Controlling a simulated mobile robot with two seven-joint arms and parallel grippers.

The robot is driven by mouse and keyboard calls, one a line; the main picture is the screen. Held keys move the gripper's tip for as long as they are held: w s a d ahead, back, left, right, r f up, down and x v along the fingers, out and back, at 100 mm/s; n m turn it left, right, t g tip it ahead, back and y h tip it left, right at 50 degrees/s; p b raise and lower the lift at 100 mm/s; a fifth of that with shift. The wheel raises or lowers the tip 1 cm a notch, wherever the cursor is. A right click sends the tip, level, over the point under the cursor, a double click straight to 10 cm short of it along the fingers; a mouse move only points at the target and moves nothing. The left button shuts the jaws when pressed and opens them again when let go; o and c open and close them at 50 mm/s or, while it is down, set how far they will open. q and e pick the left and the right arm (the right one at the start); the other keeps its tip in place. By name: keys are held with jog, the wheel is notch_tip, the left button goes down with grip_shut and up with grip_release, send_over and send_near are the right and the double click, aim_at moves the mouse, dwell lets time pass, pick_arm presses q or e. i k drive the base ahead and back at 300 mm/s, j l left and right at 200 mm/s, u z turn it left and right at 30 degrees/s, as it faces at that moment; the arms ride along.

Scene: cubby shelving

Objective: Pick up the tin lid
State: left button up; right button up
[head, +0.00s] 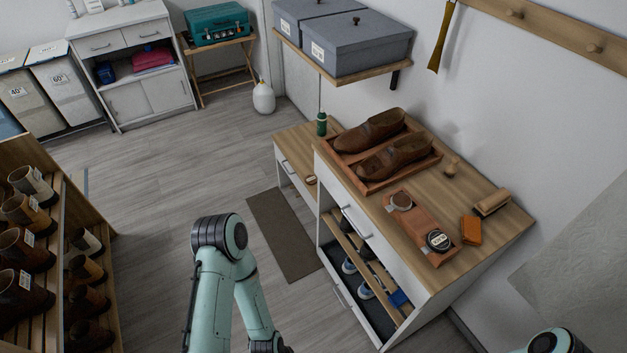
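A reddish-brown tray (421,222) lies on the wooden top of the shoe cabinet. At its far end is a round tin (402,200) with a brown face and a silvery edge showing beside it. At its near end is a round black disc with a pale label (438,240), which looks like a tin or its lid. A small round dark piece (311,180) lies on the lower bench; I cannot tell whether it is a lid. Parts of both my arms show at the bottom, apart from the cabinet. Neither gripper is in the picture.
A tray of brown shoes (388,162), an orange block (471,230), a brush (492,202) and a small wooden knob-like piece (451,167) share the cabinet top (500,235). A green bottle (321,124) stands on the lower bench.

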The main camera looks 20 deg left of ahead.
aim_at(311, 179)
jog(key=i+j+z, duration=0.1)
jog(key=z, duration=0.25)
jog(key=j+z, duration=0.2)
jog(key=z, duration=0.2)
jog(key=i+j+z, duration=0.1)
jog(key=z, duration=0.25)
jog(key=j+z, duration=0.5)
jog(key=j, duration=1.15)
jog(key=k+j, duration=0.1)
jog(key=j, duration=0.45)
jog(key=k+j+z, duration=0.1)
jog(key=j, duration=0.95)
jog(key=k+z, duration=0.05)
